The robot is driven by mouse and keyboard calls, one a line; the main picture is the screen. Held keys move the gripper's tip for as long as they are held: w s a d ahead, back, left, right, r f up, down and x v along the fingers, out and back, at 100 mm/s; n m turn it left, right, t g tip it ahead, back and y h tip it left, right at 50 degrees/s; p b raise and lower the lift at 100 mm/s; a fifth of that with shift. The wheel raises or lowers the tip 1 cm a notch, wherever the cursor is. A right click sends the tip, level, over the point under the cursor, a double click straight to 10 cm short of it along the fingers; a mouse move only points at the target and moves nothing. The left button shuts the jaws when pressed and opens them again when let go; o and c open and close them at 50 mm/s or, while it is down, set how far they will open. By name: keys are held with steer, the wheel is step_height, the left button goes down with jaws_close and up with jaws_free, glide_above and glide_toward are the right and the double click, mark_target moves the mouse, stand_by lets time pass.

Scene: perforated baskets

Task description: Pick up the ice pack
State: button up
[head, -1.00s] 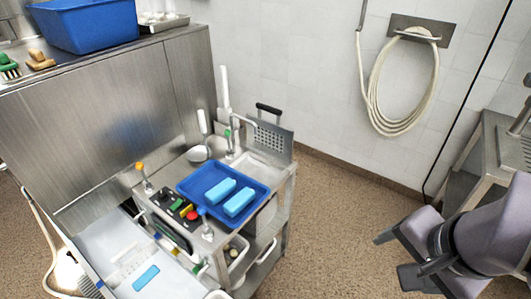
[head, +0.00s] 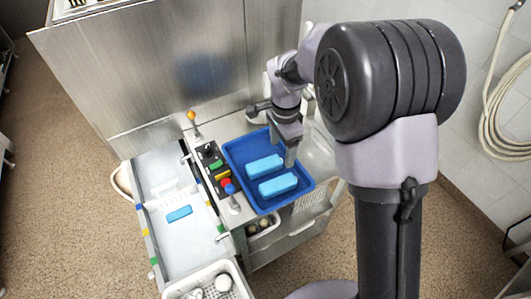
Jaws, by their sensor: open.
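Two light blue ice packs lie side by side in a dark blue tray (head: 237,157). The rear ice pack (head: 263,166) and the front ice pack (head: 278,185) both lie flat. A similar flat blue piece (head: 179,213) lies on the pale sloped surface to the left. My gripper (head: 285,150) points down over the back right part of the tray, close behind the rear pack. It is open, with nothing seen between its fingers. Its height above the tray is hard to tell, and my arm hides part of the tray's right side.
A control panel with a red knob (head: 226,183) and coloured buttons adjoins the tray's left side. A tall steel panel (head: 150,80) stands behind. A white perforated basket (head: 208,284) holding white items sits at the front. A hose (head: 495,115) hangs on the right wall.

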steer(key=b, duration=0.4)
glide_above(278, 182)
steer(key=f, duration=1.1)
steer(key=shift+w+d+f, duration=0.1)
steer(key=shift+d, duration=0.15)
steer(key=f+b, duration=0.1)
steer(key=f, duration=0.3)
steer(key=f+b, duration=0.1)
steer(key=shift+s+a+f+b, duration=0.25)
steer(key=shift+f+b, duration=0.1)
steer(key=shift+f, duration=0.05)
steer(key=shift+r, duration=0.15)
jaws_close()
